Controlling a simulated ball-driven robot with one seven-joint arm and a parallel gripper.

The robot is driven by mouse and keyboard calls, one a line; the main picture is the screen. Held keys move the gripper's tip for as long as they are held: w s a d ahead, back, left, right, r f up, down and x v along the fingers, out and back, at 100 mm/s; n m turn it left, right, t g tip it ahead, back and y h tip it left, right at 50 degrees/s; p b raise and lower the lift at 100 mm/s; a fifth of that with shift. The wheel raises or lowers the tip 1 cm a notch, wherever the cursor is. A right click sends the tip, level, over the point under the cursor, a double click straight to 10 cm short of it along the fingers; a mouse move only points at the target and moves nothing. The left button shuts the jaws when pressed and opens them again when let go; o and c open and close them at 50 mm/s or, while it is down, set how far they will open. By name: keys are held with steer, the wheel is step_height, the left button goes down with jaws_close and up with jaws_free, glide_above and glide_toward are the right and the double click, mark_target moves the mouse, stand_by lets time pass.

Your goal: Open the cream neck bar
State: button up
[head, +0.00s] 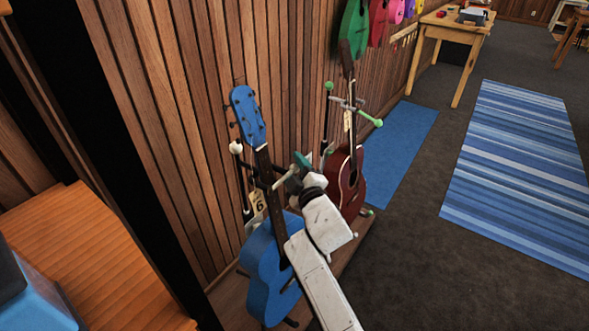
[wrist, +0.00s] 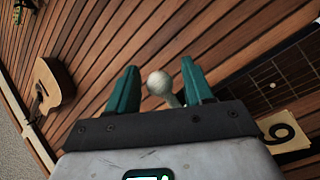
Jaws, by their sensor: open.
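The blue ukulele (head: 270,262) stands upright in a stand against the wood-slat wall, its dark neck between the stand's arms. A cream ball (head: 236,147) shows just left of the neck in the head view. In the wrist view a cream ball knob (wrist: 158,82) on a short stem lies between my fingers. My gripper (head: 288,170) is open beside the right side of the neck; its teal fingers also show in the wrist view (wrist: 158,66). I see no finger touching the knob.
A number 6 tag (wrist: 288,132) hangs by the neck. A red-brown ukulele (head: 347,188) stands close on the right, in a stand with a green-tipped bar (head: 378,123). An orange wooden bench (head: 90,265) is at left; open carpet (head: 430,270) lies at right.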

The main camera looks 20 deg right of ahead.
steer(key=shift+c, duration=0.3)
jaws_close()
